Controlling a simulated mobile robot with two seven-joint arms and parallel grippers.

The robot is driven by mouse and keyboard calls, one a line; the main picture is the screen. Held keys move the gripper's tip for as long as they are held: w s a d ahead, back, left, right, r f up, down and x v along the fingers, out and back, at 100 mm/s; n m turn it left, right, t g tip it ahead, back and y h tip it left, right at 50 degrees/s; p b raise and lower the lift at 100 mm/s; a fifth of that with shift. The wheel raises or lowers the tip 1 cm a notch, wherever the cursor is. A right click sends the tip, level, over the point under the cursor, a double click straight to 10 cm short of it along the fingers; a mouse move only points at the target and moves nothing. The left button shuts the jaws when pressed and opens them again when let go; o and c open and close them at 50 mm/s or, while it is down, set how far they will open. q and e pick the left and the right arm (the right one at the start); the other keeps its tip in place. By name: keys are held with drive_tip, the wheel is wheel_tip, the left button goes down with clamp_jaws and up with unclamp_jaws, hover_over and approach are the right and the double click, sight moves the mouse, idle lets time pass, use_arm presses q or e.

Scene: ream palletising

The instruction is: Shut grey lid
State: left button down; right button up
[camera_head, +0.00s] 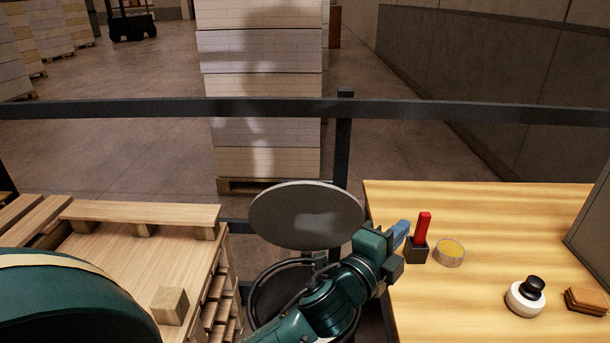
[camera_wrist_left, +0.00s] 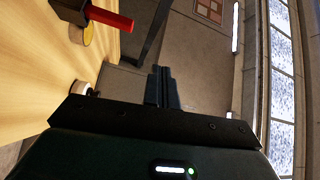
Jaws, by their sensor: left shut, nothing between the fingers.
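The grey lid (camera_head: 305,213) is a round disc that stands raised, tilted up above a dark round bin (camera_head: 268,290). The bin is partly hidden behind my left arm. My left gripper (camera_head: 387,256) is right of and below the lid, apart from it, near the left edge of the wooden table. In the left wrist view the fingers of my left gripper (camera_wrist_left: 162,88) are together with nothing between them. The lid does not show in that view. My right gripper is not in view.
On the table (camera_head: 480,220) are a dark holder (camera_head: 417,251) with a red stick, a blue item (camera_head: 401,231), a yellow-topped round tin (camera_head: 450,252), a white round object with a black knob (camera_head: 526,297) and brown squares (camera_head: 586,301). A pallet (camera_head: 120,252) is left; a dark rail (camera_head: 150,110) runs behind.

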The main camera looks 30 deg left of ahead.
use_arm(q)
drive_tip(key=w+d+r+m+g+h, duration=0.1)
drive_tip(key=d+r+m+g+h, duration=0.55)
drive_tip(key=m, duration=1.05)
drive_tip(key=w+d+r+m+g+h, duration=0.1)
drive_tip(key=d+r+m+g+h, duration=0.5)
drive_tip(key=m, duration=1)
drive_tip(key=w+a+f+m+g+y, duration=0.1)
drive_tip(key=w+a+f+m+y, duration=0.25)
drive_tip(key=a+m, duration=0.35)
drive_tip(key=w+a+f+m+g+y, duration=0.2)
drive_tip(key=w+a+m+y, duration=0.1)
drive_tip(key=a+m+y, duration=0.3)
drive_tip(key=s+a+r+m+y, duration=0.1)
drive_tip(key=a+r+y, duration=0.3)
drive_tip(key=a, duration=0.7)
drive_tip(key=s+a+r+y, duration=0.1)
drive_tip(key=a+r+y, duration=0.25)
drive_tip(key=a, duration=0.85)
wheel_tip(320, 180, down, 11)
drive_tip(key=s, duration=0.1)
drive_tip(key=shift+d+r+g, duration=0.15)
drive_tip(key=shift+d+g, duration=0.2)
drive_tip(key=shift+g, duration=0.1)
